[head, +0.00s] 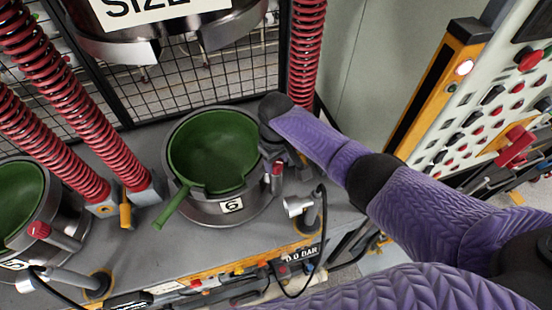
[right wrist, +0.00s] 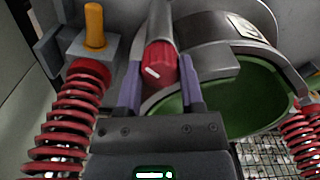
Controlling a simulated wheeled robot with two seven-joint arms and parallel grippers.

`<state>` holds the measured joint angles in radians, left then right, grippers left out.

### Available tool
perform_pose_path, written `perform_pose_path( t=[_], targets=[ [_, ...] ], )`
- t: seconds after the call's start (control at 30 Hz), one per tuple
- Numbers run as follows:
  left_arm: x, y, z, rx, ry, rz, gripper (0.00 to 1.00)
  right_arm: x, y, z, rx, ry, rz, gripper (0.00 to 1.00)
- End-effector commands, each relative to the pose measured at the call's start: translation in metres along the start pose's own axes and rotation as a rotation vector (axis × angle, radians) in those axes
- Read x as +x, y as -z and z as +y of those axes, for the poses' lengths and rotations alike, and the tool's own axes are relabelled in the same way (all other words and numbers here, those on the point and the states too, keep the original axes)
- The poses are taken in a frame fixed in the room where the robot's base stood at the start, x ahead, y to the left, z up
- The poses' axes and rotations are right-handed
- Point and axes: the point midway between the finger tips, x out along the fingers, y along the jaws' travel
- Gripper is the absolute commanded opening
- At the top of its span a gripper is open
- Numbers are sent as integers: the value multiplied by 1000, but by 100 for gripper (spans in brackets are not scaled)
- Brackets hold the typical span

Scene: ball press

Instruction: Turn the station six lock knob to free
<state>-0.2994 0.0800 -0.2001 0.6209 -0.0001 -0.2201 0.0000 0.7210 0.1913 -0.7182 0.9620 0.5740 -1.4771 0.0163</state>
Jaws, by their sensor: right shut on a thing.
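Station six (head: 232,206) is a round steel holder with a "6" label and a green bowl-like insert (head: 215,150), right of centre in the head view. Its red lock knob (head: 277,168) is at the holder's right side, partly hidden by my right gripper (head: 272,158). In the right wrist view the red knob (right wrist: 160,66), with a white mark, sits between the two purple fingers of my right gripper (right wrist: 161,88). The gripper is shut on it. Which position the mark stands for cannot be told. My left gripper is not in view.
Red spring columns (head: 75,110) stand left of station six, and another (head: 305,50) behind it. Station five (head: 62,215) is at far left. A press head (head: 170,40) hangs above. A button panel (head: 480,110) stands at the right. A hose fitting (head: 305,208) is close in front.

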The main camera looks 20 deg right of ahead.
Motion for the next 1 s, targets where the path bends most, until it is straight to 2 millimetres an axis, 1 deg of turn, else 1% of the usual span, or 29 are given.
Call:
perform_pose_path(
  t=[0.17, 0.7, 1.0],
  targets=[
    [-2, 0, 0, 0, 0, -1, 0, -1, 0, 0, -43, 0, -1, 0],
    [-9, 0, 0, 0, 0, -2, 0, -1, 0, 0, -390, 0, 0, 0],
    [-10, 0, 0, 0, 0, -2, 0, 0, 0, 0, -503, 0, 0, 0]
  ],
)
